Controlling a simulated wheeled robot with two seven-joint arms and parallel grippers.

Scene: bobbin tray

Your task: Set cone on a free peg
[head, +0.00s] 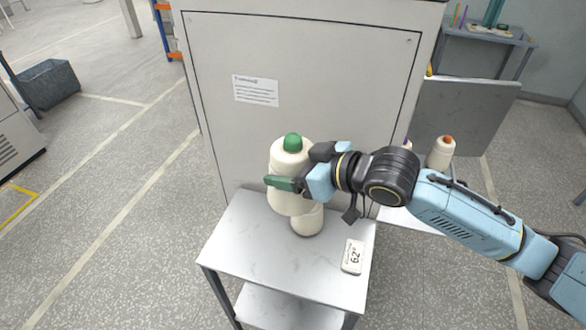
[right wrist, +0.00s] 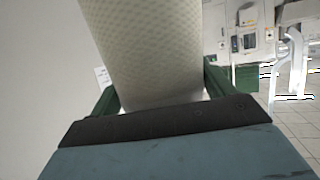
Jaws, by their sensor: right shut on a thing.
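A cream yarn cone (head: 289,163) with a green top is held upright in my right gripper (head: 289,181), above the small grey table (head: 245,247). The right wrist view shows its cream, textured surface (right wrist: 150,45) between the two green fingers, so the gripper (right wrist: 160,88) is shut on it. A second cream body (head: 307,222) stands on the table below and partly behind the held cone; its top is hidden. A cone with an orange top (head: 441,152) stands on a pale surface at right, behind my arm. No free peg can be made out. My left gripper is out of view.
A large grey cabinet panel (head: 310,80) rises directly behind the table. Open floor lies to the left.

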